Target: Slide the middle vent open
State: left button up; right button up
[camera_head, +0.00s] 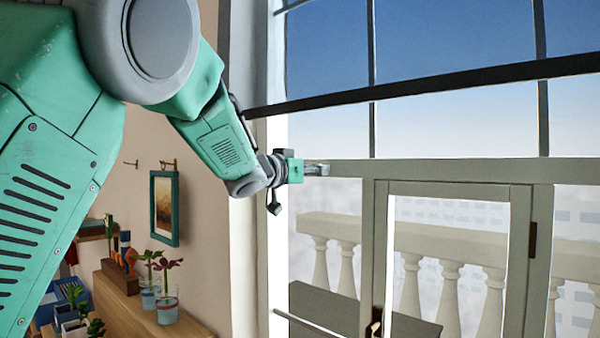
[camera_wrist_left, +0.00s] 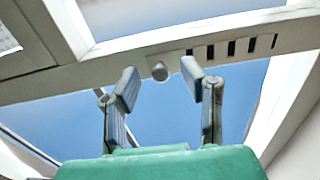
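The vent (camera_wrist_left: 231,47) is a row of several dark slots in the pale horizontal window bar, seen in the left wrist view. A small grey knob (camera_wrist_left: 160,71) sits on the bar to the left of the slots. My left gripper (camera_wrist_left: 160,84) is open, with one finger on each side of the knob and visible gaps to it. In the head view my left gripper (camera_head: 318,169) is at the horizontal bar; the vent and knob cannot be made out there. My right gripper is not in view.
The window's pale horizontal bar (camera_head: 450,170) runs right from the gripper. A dark bar (camera_head: 430,88) crosses the panes above it. A framed glazed panel (camera_head: 450,190) is below right. A wooden surface (camera_head: 140,316) with potted plants (camera_head: 167,300) stands lower left, below a framed picture (camera_head: 164,207).

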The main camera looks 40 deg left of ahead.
pick_arm(q)
jog(key=s, duration=0.9)
jog(key=shift+s, duration=0.25)
